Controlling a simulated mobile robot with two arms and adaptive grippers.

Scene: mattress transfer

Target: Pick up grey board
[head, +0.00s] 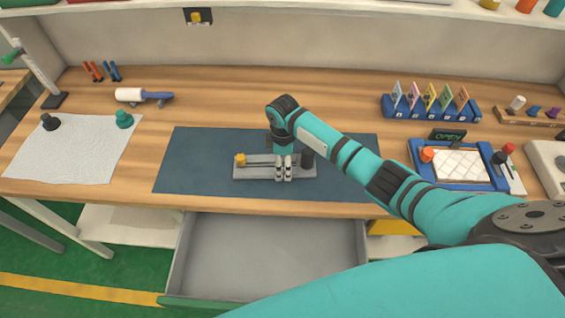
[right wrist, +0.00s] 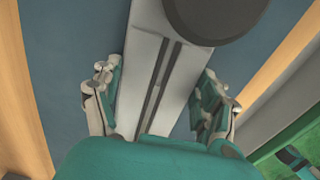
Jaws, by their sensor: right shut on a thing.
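The grey board (head: 256,174) lies on the dark blue mat (head: 200,165), or just above it; I cannot tell which. In the right wrist view the board (right wrist: 150,60) runs between the two fingers, with the dark knob (right wrist: 212,15) beyond. My left gripper is not in view.
An open, empty grey drawer (head: 265,255) is below the table's front edge. A white cloth (head: 75,148) lies at left, with a lint roller (head: 130,95) behind. A blue card rack (head: 430,108) and a blue-framed tray (head: 460,165) are at right. The mat's left part is bare.

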